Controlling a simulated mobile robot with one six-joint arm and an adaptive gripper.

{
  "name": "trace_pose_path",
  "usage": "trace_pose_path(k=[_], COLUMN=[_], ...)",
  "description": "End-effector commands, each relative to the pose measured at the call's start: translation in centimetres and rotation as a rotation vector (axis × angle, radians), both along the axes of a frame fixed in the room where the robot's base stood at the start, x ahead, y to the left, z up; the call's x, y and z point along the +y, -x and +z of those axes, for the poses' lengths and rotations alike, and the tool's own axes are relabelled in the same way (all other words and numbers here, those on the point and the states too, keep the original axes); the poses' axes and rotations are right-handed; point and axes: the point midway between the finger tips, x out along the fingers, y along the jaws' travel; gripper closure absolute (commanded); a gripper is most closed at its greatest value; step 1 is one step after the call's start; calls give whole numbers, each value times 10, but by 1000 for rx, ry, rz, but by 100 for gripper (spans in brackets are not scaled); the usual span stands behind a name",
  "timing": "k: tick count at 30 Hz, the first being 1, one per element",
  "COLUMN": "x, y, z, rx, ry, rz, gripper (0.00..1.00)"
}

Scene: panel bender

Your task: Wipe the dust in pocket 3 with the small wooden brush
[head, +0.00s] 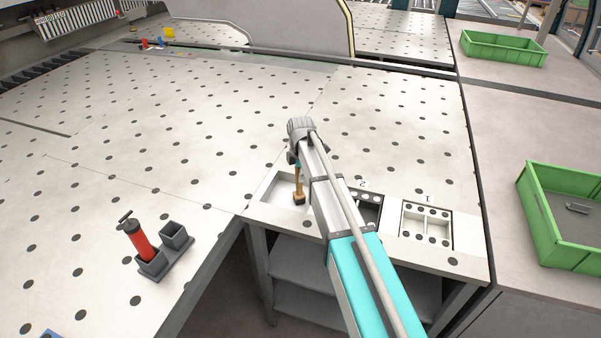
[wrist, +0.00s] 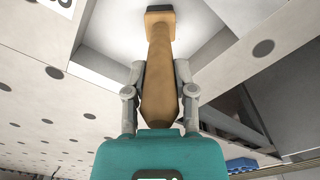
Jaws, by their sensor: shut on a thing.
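The small wooden brush (head: 299,190) is upright with its head down in the leftmost pocket (head: 281,187) of the front ledge. In the wrist view my gripper (wrist: 160,68) is shut on the brush's handle, one finger on each side. The brush's dark-edged head (wrist: 159,14) is at the top of that view, over the pale pocket floor. I cannot tell whether it touches the floor. A partly cut-off number, seemingly 3, is beside the pocket in the wrist view. I cannot make out dust there. In the head view my arm hides most of the gripper.
Pocket 2 (head: 369,208) is partly behind my arm. Pocket 1 (head: 427,224) is to its right. A grey holder (head: 180,261) with a red-bodied tool (head: 136,238) stands at the left. Green bins (head: 569,255) are at the right. The perforated table behind is mostly clear.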

Motion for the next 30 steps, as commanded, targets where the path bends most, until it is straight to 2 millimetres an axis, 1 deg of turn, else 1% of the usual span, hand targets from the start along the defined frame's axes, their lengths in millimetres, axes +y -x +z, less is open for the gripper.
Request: trace_pose_path(k=[3,9,23,30], x=[3,7,8,11], y=[9,18,21,32], z=[-1,-1,-1,0], rx=[1,1,3,3], ry=[-1,-1,-2,-2], rz=[1,1,1,0], gripper=[100,100,100,100])
